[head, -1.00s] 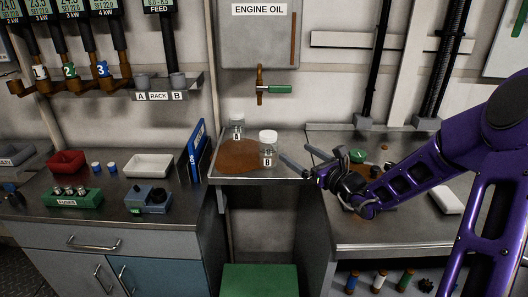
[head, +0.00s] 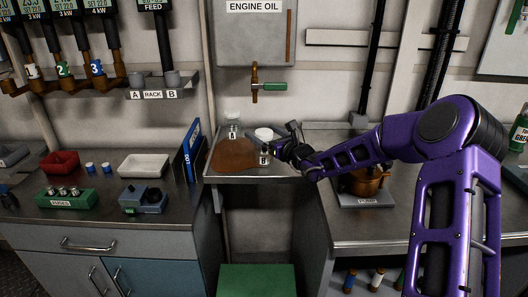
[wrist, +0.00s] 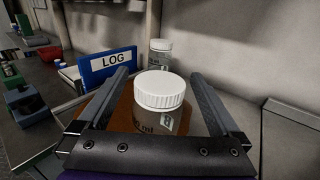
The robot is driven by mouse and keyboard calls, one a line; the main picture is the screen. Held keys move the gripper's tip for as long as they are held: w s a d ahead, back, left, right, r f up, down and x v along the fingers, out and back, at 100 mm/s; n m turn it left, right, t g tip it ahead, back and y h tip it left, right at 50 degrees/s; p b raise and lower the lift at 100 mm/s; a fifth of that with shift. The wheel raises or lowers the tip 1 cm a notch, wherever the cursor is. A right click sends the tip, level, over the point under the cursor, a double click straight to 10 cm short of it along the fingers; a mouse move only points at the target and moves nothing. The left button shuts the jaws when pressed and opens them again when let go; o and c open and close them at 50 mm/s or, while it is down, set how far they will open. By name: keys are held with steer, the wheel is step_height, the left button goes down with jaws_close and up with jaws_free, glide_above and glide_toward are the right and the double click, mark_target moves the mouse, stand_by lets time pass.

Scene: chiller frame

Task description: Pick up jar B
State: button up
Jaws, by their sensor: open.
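Jar B (head: 264,145), clear with a white lid, stands upright on the small metal shelf (head: 222,178) under the engine oil tank. It also shows in the wrist view (wrist: 158,92), where it sits between the two fingers. My gripper (head: 268,143) is open at jar B, one finger on each side; I see a gap between the fingers and the lid. My gripper's fingers also show in the wrist view (wrist: 160,92). In the head view my gripper partly hides the jar's right side.
Jar A (head: 233,126) stands behind and left of jar B, also seen in the wrist view (wrist: 159,53). A brown patch (head: 235,154) covers part of the shelf. A blue LOG binder (head: 192,150) stands left of it. The oil tap (head: 268,87) hangs above.

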steer(key=shift+x, duration=1.3)
jaws_close()
